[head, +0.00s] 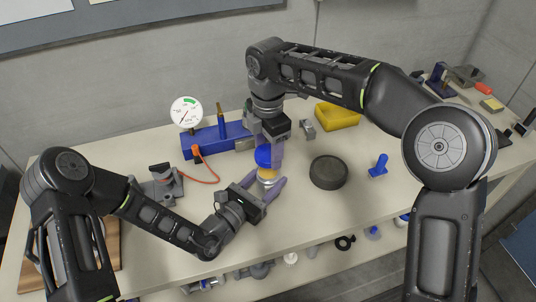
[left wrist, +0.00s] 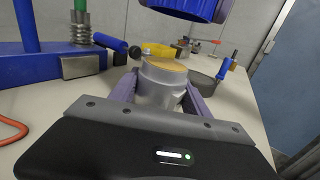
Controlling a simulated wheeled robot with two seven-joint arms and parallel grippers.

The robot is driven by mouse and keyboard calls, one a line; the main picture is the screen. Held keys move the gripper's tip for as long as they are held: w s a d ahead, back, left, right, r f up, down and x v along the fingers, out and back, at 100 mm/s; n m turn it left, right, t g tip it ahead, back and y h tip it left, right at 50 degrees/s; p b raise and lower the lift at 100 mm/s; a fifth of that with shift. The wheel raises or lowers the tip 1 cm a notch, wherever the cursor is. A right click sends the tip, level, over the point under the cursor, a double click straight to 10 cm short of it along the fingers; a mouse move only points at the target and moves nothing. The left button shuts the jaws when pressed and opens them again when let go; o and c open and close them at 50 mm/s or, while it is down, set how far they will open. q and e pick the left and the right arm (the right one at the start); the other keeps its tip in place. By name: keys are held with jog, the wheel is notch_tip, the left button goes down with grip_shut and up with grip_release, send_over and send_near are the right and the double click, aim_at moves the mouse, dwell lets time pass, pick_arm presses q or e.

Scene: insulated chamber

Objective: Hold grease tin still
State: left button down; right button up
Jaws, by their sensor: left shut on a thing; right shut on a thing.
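The grease tin (head: 268,181) is a small silver can with tan grease showing at its open top. It stands upright on the bench, and in the left wrist view (left wrist: 160,88) it sits between my left gripper's purple fingers. My left gripper (head: 266,184) is shut on the tin from the front, low on the bench. My right gripper (head: 268,148) points down from above and is shut on a blue lid (head: 263,157). The lid also shows at the top of the left wrist view (left wrist: 185,8), with a clear gap between it and the tin.
A blue pump block (head: 205,143) with a pressure gauge (head: 186,112) and an orange hose (head: 205,170) stands behind left. A dark round puck (head: 328,173), a blue stamp-like piece (head: 378,166) and a yellow piece (head: 337,115) lie to the right. Bench space in front right is clear.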

aim_at(261, 186)
pick_arm(q)
jog(key=shift+c, duration=2.2)
grip_release()
jog(key=shift+s+a+f, duration=0.1)
jog(key=shift+s+a, duration=0.25)
pick_arm(e)
jog(key=shift+f, duration=0.15)
pick_arm(q)
jog(key=b+v, duration=0.1)
jog(key=v, duration=0.7)
jog(key=shift+b, duration=0.3)
pick_arm(e)
jog(key=shift+f, duration=0.65)
pick_arm(q)
jog(key=shift+p+v, duration=0.4)
jog(key=shift+v, duration=0.75)
pick_arm(e)
jog(key=shift+r, duration=0.4)
pick_arm(q)
jog(key=shift+s+a, duration=0.25)
jog(key=shift+s, duration=0.05)
